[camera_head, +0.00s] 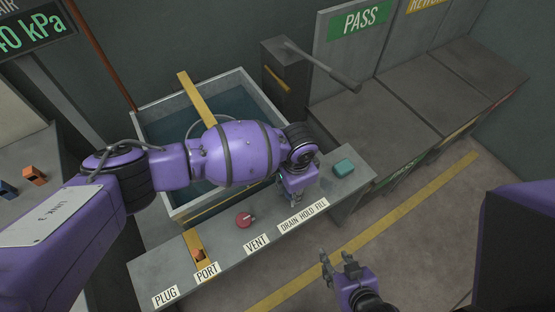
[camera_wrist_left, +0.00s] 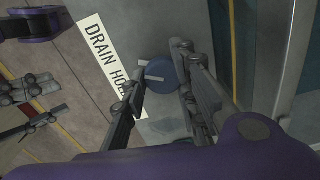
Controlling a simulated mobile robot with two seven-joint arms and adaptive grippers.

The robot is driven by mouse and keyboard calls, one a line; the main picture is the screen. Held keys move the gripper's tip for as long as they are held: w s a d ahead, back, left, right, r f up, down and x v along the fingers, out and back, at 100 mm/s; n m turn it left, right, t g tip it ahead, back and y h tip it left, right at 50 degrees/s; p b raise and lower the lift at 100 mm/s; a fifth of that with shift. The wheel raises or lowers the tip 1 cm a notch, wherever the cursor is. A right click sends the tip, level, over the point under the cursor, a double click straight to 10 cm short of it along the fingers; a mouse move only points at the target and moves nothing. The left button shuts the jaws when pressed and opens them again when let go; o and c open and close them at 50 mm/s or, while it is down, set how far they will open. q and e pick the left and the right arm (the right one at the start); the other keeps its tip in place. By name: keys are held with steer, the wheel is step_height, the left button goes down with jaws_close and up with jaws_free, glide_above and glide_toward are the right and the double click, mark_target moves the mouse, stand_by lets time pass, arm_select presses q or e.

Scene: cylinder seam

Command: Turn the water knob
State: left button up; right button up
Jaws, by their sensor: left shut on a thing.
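The water knob (camera_wrist_left: 162,74) is a round blue knob with a pale pointer bar, seen in the left wrist view beside the DRAIN HOLD FILL label (camera_head: 303,216). My left gripper (camera_wrist_left: 160,80) has one finger on each side of the knob and is shut on it. In the head view my left gripper (camera_head: 294,198) points down at the grey panel behind that label, and it hides the knob. My right gripper (camera_head: 338,262) is open and empty, held out over the floor in front of the panel. It also shows in the left wrist view (camera_wrist_left: 32,106).
A red knob (camera_head: 244,220) stands behind the VENT label, left of my left gripper. A teal block (camera_head: 343,167) sits on the panel to the right. The water tank (camera_head: 157,128) is behind the panel, with a yellow bar across it. Floor in front is clear.

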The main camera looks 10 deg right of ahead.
arm_select(q)
steer(key=shift+s+d+m, duration=0.3)
steer(key=shift+s+m, duration=0.1)
steer(key=shift+m, duration=0.3)
arm_select(e)
steer(key=shift+a, duration=0.15)
arm_select(q)
steer(key=o, duration=1)
steer(key=shift+s+a, duration=0.1)
arm_select(e)
steer(key=shift+r, duration=0.1)
arm_select(q)
steer(key=shift+w, duration=0.2)
arm_select(e)
steer(key=shift+d, duration=0.25)
arm_select(q)
steer(key=shift+r, duration=0.2)
step_height(320, 180, up, 12)
steer(key=shift+a+f, duration=0.15)
steer(key=shift+f, duration=0.05)
arm_select(e)
steer(key=shift+s+a, duration=0.1)
steer(key=shift+s, duration=0.2)
